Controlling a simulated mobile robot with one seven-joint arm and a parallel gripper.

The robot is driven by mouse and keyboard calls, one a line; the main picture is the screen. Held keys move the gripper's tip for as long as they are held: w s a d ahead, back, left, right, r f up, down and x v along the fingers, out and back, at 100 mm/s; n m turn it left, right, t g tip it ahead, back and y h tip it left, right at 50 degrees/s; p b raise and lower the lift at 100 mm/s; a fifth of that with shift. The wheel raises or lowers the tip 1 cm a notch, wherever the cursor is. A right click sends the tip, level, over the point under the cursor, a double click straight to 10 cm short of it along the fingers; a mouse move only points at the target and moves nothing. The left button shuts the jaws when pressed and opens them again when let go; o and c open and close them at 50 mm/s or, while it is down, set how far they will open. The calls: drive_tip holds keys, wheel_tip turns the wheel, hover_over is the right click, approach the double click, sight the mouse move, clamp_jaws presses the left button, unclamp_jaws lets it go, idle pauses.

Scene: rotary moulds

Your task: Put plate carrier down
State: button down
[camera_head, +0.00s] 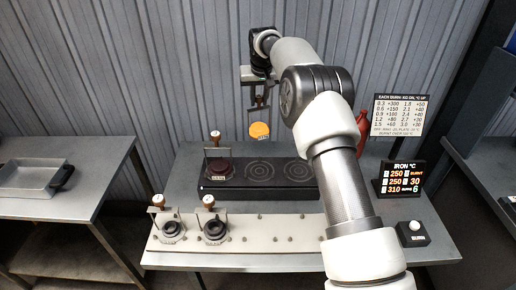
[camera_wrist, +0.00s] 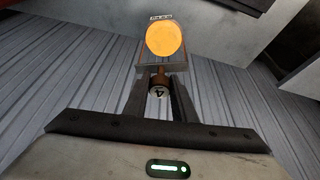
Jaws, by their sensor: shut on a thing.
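My gripper (camera_head: 258,100) is high above the back of the table, in front of the corrugated wall. It is shut on a plate carrier, whose brown knob marked 4 (camera_wrist: 158,81) sits between the fingers in the wrist view. The carrier's metal frame ends in a round orange plate (camera_head: 259,131), which shows as a bright orange disc in the wrist view (camera_wrist: 164,38). The plate hangs in the air, apart from the table. Another carrier (camera_head: 216,165) stands on the left ring of the black burner block (camera_head: 260,193). Two more carriers (camera_head: 170,226) (camera_head: 213,228) stand on the pale rack.
The pale rack (camera_head: 275,228) with small pegs is free right of its two carriers. The middle and right burner rings (camera_head: 299,172) are empty. An iron temperature display (camera_head: 403,179), a sign (camera_head: 399,115), a red bottle (camera_head: 362,128) and a button box (camera_head: 414,233) stand right. A pan (camera_head: 32,178) lies left.

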sight(258, 125)
drive_tip(key=shift+w+a+f+p, duration=0.1)
drive_tip(key=shift+f+p, duration=0.1)
drive_tip(key=shift+f, duration=2.3)
drive_tip(key=shift+w+a+f+p, duration=0.1)
drive_tip(key=shift+f+p, duration=0.05)
drive_tip(key=shift+f, duration=2.55)
drive_tip(key=c, duration=1.5)
unclamp_jaws()
drive_tip(key=shift+s+f, duration=0.1)
drive_tip(key=shift+o, duration=0.2)
